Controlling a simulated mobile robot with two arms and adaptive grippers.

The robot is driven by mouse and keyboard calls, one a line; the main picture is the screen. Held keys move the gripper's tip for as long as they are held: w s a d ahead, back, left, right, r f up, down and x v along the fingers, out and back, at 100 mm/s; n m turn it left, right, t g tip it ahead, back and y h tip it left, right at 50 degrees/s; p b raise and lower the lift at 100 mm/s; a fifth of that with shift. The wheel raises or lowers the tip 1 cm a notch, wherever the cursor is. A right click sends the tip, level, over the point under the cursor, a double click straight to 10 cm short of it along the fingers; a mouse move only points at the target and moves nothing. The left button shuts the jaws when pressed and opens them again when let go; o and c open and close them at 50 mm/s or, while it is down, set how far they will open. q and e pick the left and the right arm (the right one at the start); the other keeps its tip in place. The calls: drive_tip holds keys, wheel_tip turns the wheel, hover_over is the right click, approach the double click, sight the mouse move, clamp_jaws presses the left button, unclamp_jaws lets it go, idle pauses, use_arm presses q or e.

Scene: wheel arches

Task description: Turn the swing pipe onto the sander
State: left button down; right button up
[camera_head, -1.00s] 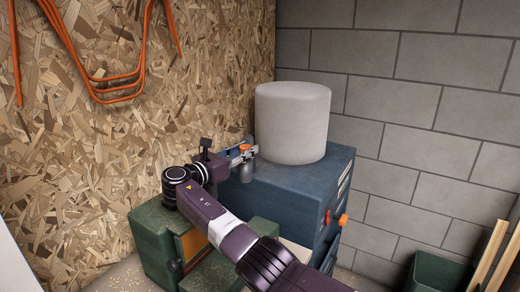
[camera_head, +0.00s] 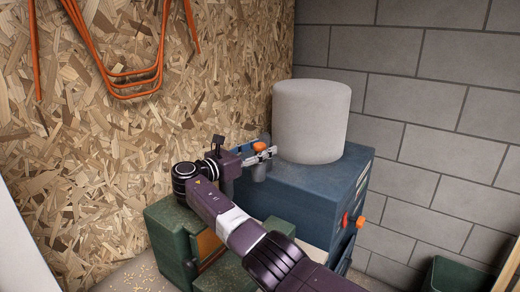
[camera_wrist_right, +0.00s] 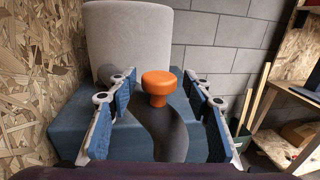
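The swing pipe shows in the right wrist view as a dark grey curved pipe (camera_wrist_right: 162,130) with an orange knob (camera_wrist_right: 158,84) on top. The knob also shows in the head view (camera_head: 260,146), beside the grey drum. My right gripper (camera_head: 257,158) is open, its blue-padded fingers on either side of the knob. In the wrist view there is a gap on both sides of the knob. I take the green machine (camera_head: 172,232) at lower left to be the sander; my right arm partly covers it. My left gripper is not in view.
A blue cabinet (camera_head: 300,198) carries the pale grey drum (camera_head: 312,120) and has orange knobs on its side. A chipboard wall (camera_head: 110,150) stands close on the left, with an orange hose (camera_head: 130,90) on it. A block wall is behind. A green bin (camera_head: 455,275) stands at lower right.

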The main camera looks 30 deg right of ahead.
drive_tip(key=shift+a, duration=0.1)
drive_tip(key=v, duration=1.2)
drive_tip(key=shift+r, duration=0.1)
